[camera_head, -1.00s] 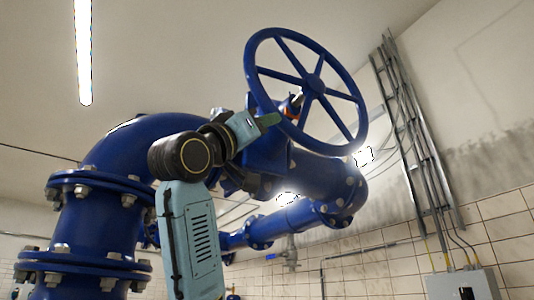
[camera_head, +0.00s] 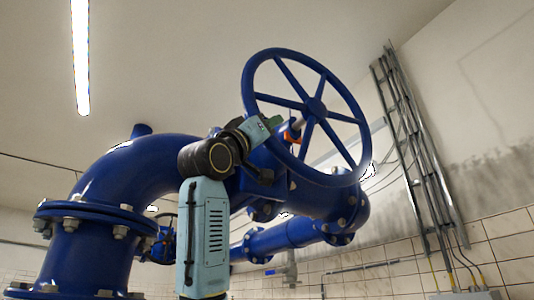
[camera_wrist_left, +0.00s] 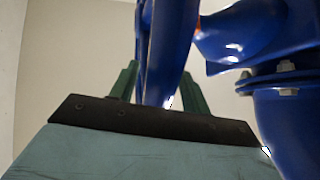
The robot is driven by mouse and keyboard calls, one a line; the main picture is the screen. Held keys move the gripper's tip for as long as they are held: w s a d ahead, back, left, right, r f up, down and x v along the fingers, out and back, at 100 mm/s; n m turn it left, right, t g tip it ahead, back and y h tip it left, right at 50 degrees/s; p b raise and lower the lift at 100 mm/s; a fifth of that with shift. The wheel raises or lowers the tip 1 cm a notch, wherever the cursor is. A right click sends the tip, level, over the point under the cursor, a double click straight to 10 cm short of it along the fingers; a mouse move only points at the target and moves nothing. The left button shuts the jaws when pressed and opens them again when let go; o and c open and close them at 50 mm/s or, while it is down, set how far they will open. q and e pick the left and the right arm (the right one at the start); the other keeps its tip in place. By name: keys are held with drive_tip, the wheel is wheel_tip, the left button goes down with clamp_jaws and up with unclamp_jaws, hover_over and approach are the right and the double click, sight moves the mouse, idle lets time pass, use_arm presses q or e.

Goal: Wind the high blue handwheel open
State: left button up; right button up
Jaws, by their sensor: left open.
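The high blue handwheel (camera_head: 315,106) is a large spoked ring, tilted, on a valve at upper centre in the head view. My left gripper (camera_head: 276,123) is at the lower left part of its rim. In the left wrist view the blue rim (camera_wrist_left: 166,50) passes between the two green fingers of my left gripper (camera_wrist_left: 158,88), which are apart. I cannot tell whether either finger touches the rim. The fingertips are partly hidden in the head view. An orange part (camera_head: 291,134) shows on the stem behind the wheel. My right gripper is in neither view.
A thick blue flanged pipe (camera_head: 140,160) bends up at the left, close to my arm. A lower blue pipe (camera_head: 290,236) runs behind. A grey cable ladder (camera_head: 415,150) and a tiled wall (camera_head: 400,268) are at the right. The space above the wheel is clear.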

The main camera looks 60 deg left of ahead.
use_arm(q)
drive_tip(key=shift+w+r+h, duration=0.25)
drive_tip(key=shift+w+h, duration=0.05)
drive_tip(key=shift+c, duration=0.4)
clamp_jaws()
drive_tip(key=shift+s, duration=0.1)
